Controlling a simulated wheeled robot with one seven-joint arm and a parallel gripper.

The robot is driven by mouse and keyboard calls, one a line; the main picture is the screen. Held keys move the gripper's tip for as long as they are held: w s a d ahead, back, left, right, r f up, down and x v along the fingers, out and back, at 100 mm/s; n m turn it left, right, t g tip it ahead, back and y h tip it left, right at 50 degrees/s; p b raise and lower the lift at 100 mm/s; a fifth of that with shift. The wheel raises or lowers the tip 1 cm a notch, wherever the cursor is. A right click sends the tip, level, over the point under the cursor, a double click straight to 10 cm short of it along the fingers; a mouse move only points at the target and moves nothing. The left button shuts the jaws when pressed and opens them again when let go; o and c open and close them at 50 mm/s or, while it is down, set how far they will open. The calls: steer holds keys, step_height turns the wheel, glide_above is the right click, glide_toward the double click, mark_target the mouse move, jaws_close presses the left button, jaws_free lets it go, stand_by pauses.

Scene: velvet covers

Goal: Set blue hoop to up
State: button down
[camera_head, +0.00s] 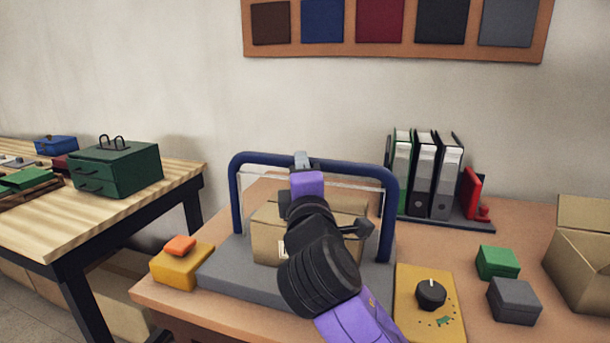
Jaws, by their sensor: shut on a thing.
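The blue hoop (239,163) is an upside-down U-shaped bar. It stands upright over a grey base plate (218,272) on the pinkish table. My gripper (301,160) is at the middle of the hoop's top bar and is shut on it. My purple and black arm reaches up from the lower right and covers part of the base and of the space under the hoop. A cardboard box (268,220) sits on the base inside the hoop, partly hidden by my arm. A thin pale bar or clear panel edge runs just below the hoop's top.
A yellow block with an orange button (180,246) stands left of the base, and a yellow dial box (431,294) stands right. Green (498,262) and grey (515,301) boxes, binders (425,178) and an open carton (585,262) are further right. A wooden table with a green drawer box (115,168) is left.

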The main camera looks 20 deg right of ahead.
steer(key=shift+s+a, duration=0.1)
stand_by(0.3)
steer(key=c, duration=1.2)
jaws_free()
steer(key=v, duration=0.7)
steer(key=shift+s+f+p, duration=0.2)
steer(key=shift+s+p, duration=0.1)
steer(key=shift+s, duration=0.1)
steer(key=shift+a, duration=0.15)
